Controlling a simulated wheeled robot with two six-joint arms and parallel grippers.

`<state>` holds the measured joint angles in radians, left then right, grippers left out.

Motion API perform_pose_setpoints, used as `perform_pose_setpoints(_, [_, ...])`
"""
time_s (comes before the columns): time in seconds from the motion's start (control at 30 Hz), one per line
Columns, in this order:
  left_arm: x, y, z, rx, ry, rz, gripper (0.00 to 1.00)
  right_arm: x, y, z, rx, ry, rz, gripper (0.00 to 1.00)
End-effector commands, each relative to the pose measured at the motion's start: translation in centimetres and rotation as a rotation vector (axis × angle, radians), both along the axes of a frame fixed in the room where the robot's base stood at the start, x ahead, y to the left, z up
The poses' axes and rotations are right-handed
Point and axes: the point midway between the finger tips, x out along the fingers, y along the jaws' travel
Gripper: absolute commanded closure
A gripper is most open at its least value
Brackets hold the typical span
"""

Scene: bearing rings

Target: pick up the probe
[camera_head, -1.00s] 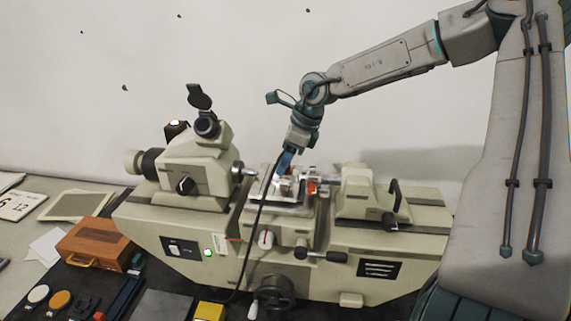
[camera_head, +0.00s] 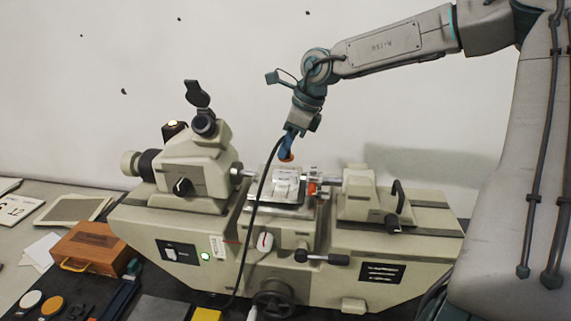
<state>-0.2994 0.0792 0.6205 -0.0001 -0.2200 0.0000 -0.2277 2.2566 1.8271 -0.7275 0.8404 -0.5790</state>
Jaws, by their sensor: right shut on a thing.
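My right gripper (camera_head: 290,146) is raised above the middle of the bench machine, pointing down, its blue fingers shut on the probe. Little of the probe (camera_head: 286,157) shows: a small orange part at the fingertips, the rest hidden by the fingers. A black cable (camera_head: 261,190) runs from beside the fingers down across the machine's front. The held part is clear of the machine's stage (camera_head: 287,187) below it. My left gripper is not in view.
The bench machine (camera_head: 338,272) has a left head with an eyepiece (camera_head: 205,124) and a right tailstock (camera_head: 362,198). An orange part (camera_head: 312,188) sits by the stage. A wooden box (camera_head: 92,247) stands at left.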

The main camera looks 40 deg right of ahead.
Motion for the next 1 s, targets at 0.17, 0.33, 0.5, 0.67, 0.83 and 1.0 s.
perform_pose_setpoints(0.17, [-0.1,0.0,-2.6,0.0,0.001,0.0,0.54,-3.4,1.4,-0.5,0.01,-0.002,0.007,1.0])
perform_pose_setpoints(0.33, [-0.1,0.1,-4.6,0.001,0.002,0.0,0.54,-6.4,2.4,-0.2,0.009,-0.003,0.006,1.0])
perform_pose_setpoints(0.5, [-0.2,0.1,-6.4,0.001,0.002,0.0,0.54,-9.2,3.4,0.1,0.008,-0.004,0.006,1.0])
perform_pose_setpoints(0.67, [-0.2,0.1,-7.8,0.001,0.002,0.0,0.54,-11.6,4.2,0.4,0.006,-0.002,0.005,1.0])
perform_pose_setpoints(0.83, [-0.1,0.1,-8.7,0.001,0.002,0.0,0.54,-13.4,4.8,0.7,0.006,0.001,0.004,1.0])
perform_pose_setpoints(1.0, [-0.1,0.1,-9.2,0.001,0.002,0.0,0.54,-14.4,5.1,0.9,0.005,0.003,0.004,1.0])
